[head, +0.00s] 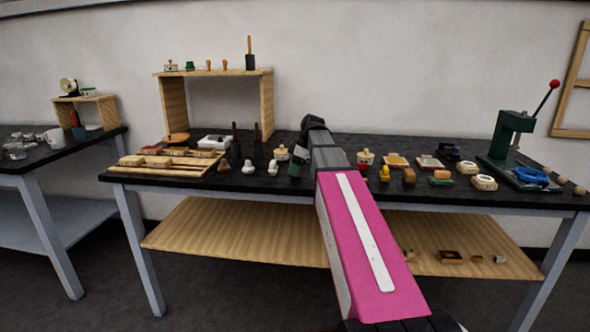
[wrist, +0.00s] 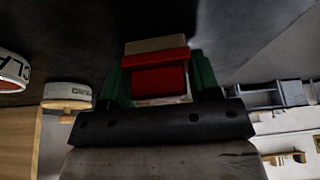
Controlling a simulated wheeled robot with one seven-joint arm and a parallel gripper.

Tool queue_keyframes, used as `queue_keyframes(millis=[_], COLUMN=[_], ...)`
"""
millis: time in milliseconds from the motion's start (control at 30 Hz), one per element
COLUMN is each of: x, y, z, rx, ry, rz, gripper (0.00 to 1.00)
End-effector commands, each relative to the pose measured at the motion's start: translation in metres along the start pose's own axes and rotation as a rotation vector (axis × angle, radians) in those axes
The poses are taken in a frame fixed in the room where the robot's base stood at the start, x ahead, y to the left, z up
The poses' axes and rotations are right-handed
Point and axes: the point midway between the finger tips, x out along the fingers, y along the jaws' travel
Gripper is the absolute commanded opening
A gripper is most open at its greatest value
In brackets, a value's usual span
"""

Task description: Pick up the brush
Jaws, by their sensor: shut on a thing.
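My gripper (wrist: 160,82) shows in the wrist view with its green fingers on both sides of a red block-like thing (wrist: 158,80) with a tan band along its far edge. The fingers are shut on it. It may be the brush, but its shape is too unclear to be sure. In the head view my gripper (head: 296,166) is at the middle of the black workbench (head: 340,147), low over its top. My arm and wrist hide much of the gripper there, and I cannot make out the held thing in that view.
White stamps (head: 248,167) stand left of my gripper. Several stamps and pads lie to the right, before a green press (head: 511,135). A wooden shelf (head: 212,73) stands at the back left, near a slatted wooden rack (head: 160,168). In the wrist view a round lettered stamp (wrist: 67,95) is close by.

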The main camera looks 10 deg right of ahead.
Motion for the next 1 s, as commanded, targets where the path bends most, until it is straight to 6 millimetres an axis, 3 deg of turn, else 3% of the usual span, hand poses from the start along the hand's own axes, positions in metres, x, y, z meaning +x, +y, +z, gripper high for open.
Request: queue_keyframes(millis=[167, 333, 700, 1000], x=[-0.012, -0.036, -0.058, -0.067], y=[0.001, 0.001, -0.058, -0.079], z=[-0.005, -0.015, -0.086, -0.114], rx=[-0.001, -0.002, -0.003, 0.0], ry=[0.001, 0.001, 0.0, 0.0], rz=[0.002, 0.003, 0.001, 0.0], gripper=[0.34, 0.34, 0.34, 0.34])
